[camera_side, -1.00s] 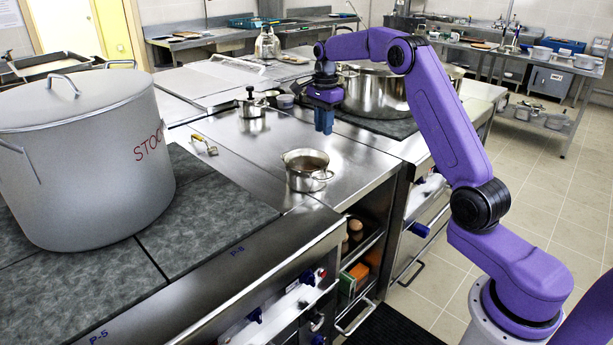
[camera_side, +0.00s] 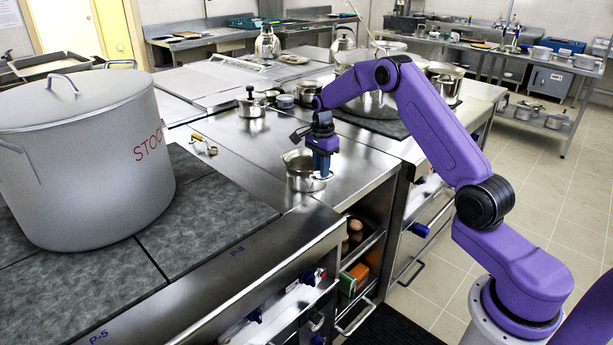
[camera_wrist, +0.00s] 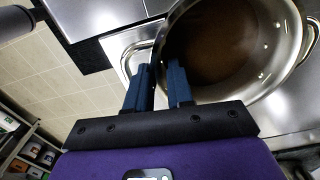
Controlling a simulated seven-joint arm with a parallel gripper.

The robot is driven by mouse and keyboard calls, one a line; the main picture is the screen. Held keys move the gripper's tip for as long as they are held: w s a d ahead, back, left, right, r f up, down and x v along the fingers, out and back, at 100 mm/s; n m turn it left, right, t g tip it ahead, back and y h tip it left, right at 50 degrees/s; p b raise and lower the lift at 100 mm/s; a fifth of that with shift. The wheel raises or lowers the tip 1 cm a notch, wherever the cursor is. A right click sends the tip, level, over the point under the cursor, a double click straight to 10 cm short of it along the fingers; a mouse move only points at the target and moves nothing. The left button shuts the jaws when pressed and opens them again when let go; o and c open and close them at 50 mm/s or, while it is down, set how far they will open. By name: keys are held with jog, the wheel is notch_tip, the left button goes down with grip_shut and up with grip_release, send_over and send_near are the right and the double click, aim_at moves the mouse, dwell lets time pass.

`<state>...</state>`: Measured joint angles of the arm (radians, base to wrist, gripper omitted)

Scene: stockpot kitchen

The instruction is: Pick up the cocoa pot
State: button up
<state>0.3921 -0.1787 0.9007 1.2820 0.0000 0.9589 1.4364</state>
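The cocoa pot is a small steel pot (camera_side: 298,181) with brown liquid in it, standing upright on the steel counter. In the wrist view the pot (camera_wrist: 286,72) fills the upper right, with a loop handle on its left side. My gripper (camera_side: 320,172) is lowered at the pot's right side, fingers pointing down and hiding part of the rim and near handle. In the wrist view the two blue fingers of my gripper (camera_wrist: 160,78) are a little apart, one outside the wall and one overlapping the pot's inside. I cannot tell if they touch it.
A large lidded stockpot (camera_side: 85,165) stands on the dark hotplates at left. A small lidded pot (camera_side: 250,105) stands further back on the counter. More pots stand behind my arm. An open shelf (camera_side: 362,250) lies below the counter's front edge.

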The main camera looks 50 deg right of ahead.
aim_at(320, 189)
jog(key=shift+f, duration=1.6)
grip_shut()
jog(key=shift+a+f, duration=0.1)
